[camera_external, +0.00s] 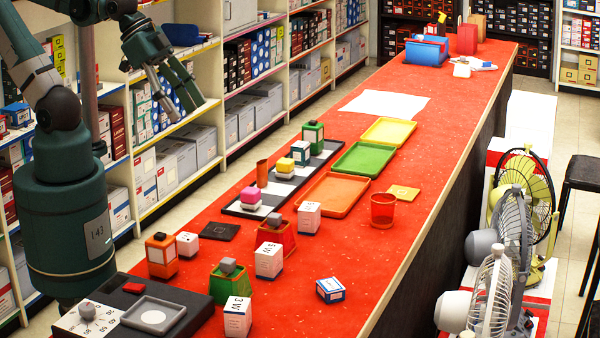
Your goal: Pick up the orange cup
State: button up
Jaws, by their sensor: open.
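A red-orange, see-through cup (383,209) stands upright on the red counter (330,255), near its right edge. A slim orange cylinder (262,173) stands upright farther left, by the black and white tray; I cannot tell if it is a cup. My gripper (192,106) is at the upper left, raised in front of the shelves, left of both things and well apart from them. Its fingers are spread and point down to the right, with nothing between them.
Yellow, green and orange trays (335,195) lie behind the see-through cup, with a flat yellow square (403,193) beside it. Several blocks and white boxes (269,260) crowd the counter's front left. A kitchen scale (155,315) stands nearest. Fans (515,215) stand right of the counter.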

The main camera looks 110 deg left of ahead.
jog(key=w+a+r+n+g, duration=0.1)
jog(key=w+a+r+n, duration=0.15)
jog(key=w+n, duration=0.65)
jog(key=n+g+h, duration=0.2)
jog(key=n+h, duration=0.1)
jog(key=n, duration=1.6)
send_over(377, 196)
notch_tip(377, 196, down, 24)
jog(key=shift+s+d+f, duration=0.1)
jog(key=shift+f, duration=0.2)
jog(key=shift+g, duration=0.3)
jog(key=shift+x, duration=1.25)
